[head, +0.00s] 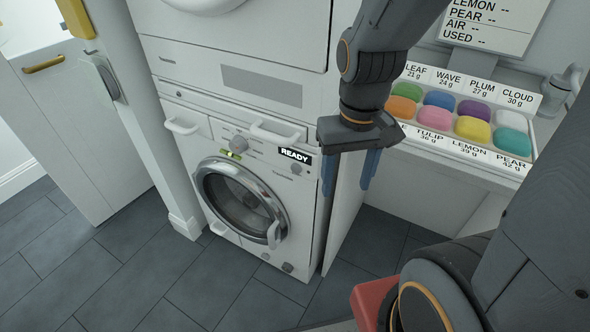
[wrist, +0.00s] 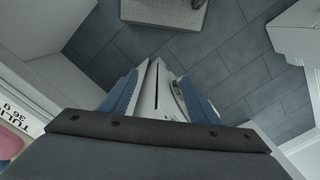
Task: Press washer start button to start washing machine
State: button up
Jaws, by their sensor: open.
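The white washing machine (head: 270,240) stands below a cabinet in the head view, with its round door (head: 242,197) shut. Its control strip has a black display reading READY (head: 294,155), a round knob (head: 240,143), a small green light (head: 232,155) and a small round control (head: 296,169) under the display. I cannot read which control is the start button. My gripper (head: 349,170) is open and empty, fingers pointing down, just right of the display near the machine's right front edge. In the wrist view my gripper (wrist: 160,98) shows white panels beyond and between its blue fingers.
A tray of coloured soaps (head: 470,121) sits on the counter at right. A white panel (head: 346,205) stands right of the washer. A door handle (head: 274,234) juts from the washer door. A red object (head: 366,302) is low in front. The tiled floor (head: 120,270) is clear at left.

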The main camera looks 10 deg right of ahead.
aim_at(296, 168)
jog(key=u, duration=1.9)
jog(key=k, duration=1.35)
jog(key=z, duration=0.85)
jog(key=i, duration=1)
jog(key=z, duration=0.05)
